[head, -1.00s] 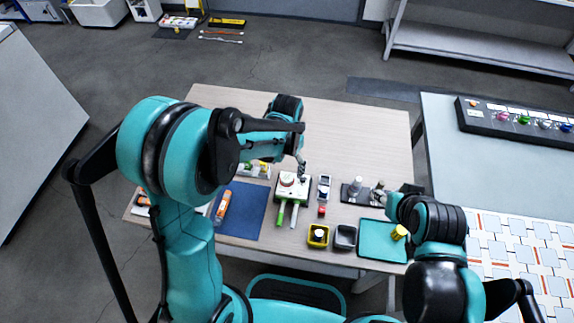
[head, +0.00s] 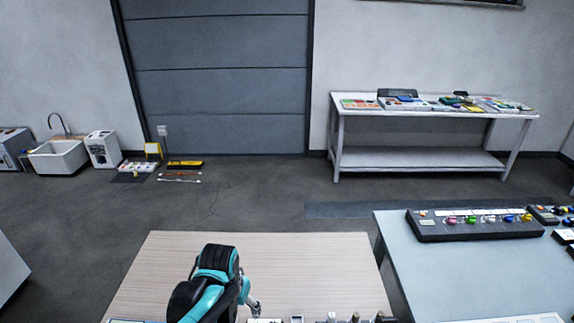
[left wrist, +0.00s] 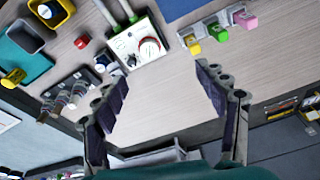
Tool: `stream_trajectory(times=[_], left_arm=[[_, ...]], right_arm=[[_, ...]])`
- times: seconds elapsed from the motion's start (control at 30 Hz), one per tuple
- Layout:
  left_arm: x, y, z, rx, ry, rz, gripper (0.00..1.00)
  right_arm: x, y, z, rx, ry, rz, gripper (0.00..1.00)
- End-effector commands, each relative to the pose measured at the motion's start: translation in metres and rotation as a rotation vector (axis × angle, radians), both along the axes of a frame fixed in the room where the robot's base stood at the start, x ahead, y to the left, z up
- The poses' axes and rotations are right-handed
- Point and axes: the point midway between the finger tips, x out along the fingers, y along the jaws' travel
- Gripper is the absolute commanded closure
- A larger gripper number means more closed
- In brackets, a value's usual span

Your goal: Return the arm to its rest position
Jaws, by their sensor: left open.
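My left gripper (head: 250,303) shows at the bottom of the head view, over the table (head: 270,265), with its arm coming in from below. In the left wrist view my left gripper (left wrist: 161,72) has its two fingers spread wide, with nothing between them. A white device with a red-ringed dial (left wrist: 150,49) and green handles lies beyond the fingertips, apart from them. My right arm and gripper are not in view.
In the left wrist view a rack (left wrist: 215,28) holds pink, green and yellow pieces. The head view shows a side table (head: 470,275) at right; the wooden table's far part is bare.

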Motion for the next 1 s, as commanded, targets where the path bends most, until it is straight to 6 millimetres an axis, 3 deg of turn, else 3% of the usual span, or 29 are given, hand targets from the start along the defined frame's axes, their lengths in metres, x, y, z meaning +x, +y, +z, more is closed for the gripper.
stream_trajectory(times=[0.2,0.5,0.93,0.97,1.0], left_arm=[[-0.045,0.024,0.043,-0.032,-0.169,0.106,0.28],[-0.093,0.045,0.063,-0.073,-0.364,0.222,0.28],[-0.103,0.049,0.065,-0.085,-0.418,0.251,0.28],[-0.103,0.049,0.065,-0.085,-0.418,0.251,0.31],[-0.103,0.049,0.065,-0.085,-0.418,0.251,0.41]], right_arm=[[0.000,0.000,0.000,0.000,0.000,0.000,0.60],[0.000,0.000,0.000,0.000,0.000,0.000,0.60],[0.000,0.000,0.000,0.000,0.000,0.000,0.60],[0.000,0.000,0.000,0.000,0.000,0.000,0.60],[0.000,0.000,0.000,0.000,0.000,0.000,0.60]])
